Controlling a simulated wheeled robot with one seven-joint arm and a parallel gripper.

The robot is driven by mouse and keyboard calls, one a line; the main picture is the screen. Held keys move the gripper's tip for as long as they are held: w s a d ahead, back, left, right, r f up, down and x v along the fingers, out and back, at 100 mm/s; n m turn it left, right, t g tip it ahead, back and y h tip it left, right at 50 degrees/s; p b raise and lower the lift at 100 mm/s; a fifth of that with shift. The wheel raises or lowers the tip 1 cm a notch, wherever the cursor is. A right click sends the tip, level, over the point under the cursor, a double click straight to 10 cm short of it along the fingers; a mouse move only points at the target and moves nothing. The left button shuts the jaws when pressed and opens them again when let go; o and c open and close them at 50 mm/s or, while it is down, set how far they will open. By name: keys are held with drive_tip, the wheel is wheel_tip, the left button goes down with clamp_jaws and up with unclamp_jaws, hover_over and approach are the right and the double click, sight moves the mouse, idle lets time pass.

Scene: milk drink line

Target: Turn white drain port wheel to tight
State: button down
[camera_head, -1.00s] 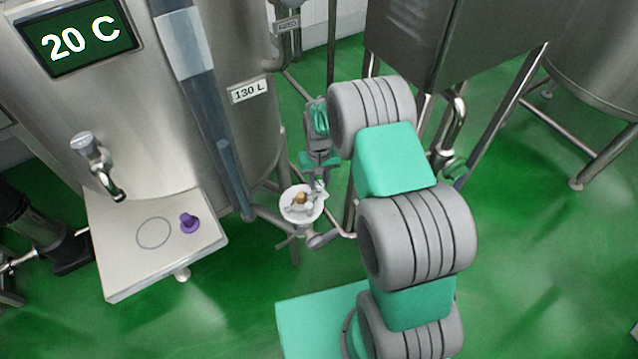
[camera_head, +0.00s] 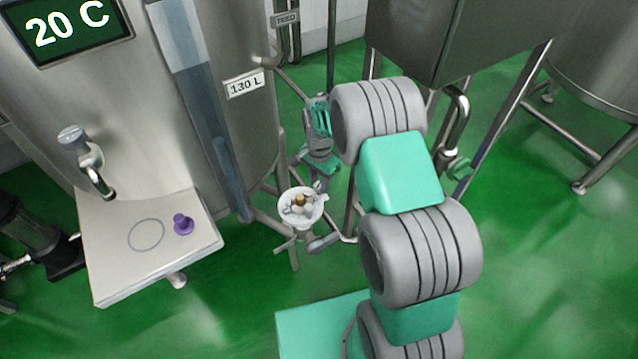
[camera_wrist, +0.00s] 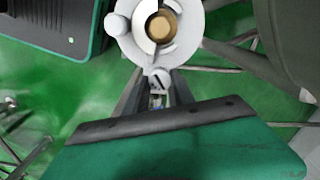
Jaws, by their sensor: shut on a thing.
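The white drain port wheel (camera_head: 286,205) sits low beside the large tank, with a brass-coloured centre (camera_head: 299,199). In the wrist view the wheel (camera_wrist: 190,42) fills the top middle as a broad white ring around the brass centre (camera_wrist: 162,27). A small round white knob (camera_wrist: 159,77) sticks out from its near edge. My gripper (camera_wrist: 157,88) is shut on this part at the wheel's edge. In the head view my gripper (camera_head: 319,184) is at the wheel's right rear side, small and partly hidden. Any tight mark is too small to read.
The steel tank (camera_head: 150,120) stands left and behind, with a thin pipe (camera_head: 326,241) by the wheel. A steel shelf (camera_head: 120,265) with a purple object (camera_head: 183,224) is at left. A steel cabinet (camera_head: 425,45) on legs stands behind my arm. Green floor is open at right.

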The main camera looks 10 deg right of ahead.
sight(319, 184)
drive_tip(key=m+b, duration=0.1)
drive_tip(key=m, duration=0.5)
drive_tip(key=shift+m, duration=0.3)
idle(0.4)
drive_tip(key=c, duration=1.1)
unclamp_jaws()
drive_tip(key=shift+o, duration=0.2)
wheel_tip(319, 184, up, 8)
drive_tip(key=shift+f, duration=0.1)
